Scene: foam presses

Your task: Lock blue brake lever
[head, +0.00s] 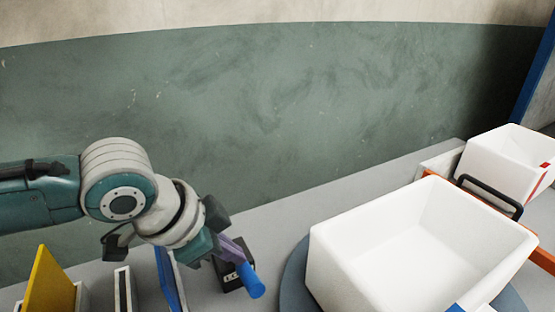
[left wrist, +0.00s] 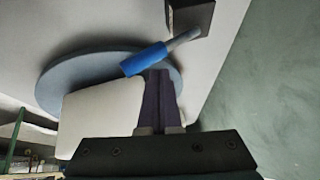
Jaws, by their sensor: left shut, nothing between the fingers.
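The blue brake lever (head: 251,281) is a blue cylindrical grip on a small black base (head: 229,279) on the grey bench, left of the large white bin. In the left wrist view the blue grip (left wrist: 145,59) sits on a grey rod that runs to the dark base (left wrist: 190,17). My left gripper (head: 240,258) is right at the lever, its purple fingers pointing down towards the grip. In the left wrist view my left gripper (left wrist: 158,74) is shut and empty, its fingertips close to the grip. I cannot tell whether they touch it. My right gripper is out of view.
A large white bin (head: 345,265) stands on a round blue-grey disc (head: 293,280) right of the lever. A second white bin (head: 485,165) is behind it, near a black handle (head: 490,197). Yellow (head: 48,285) and blue (head: 170,280) panels stand at the left front.

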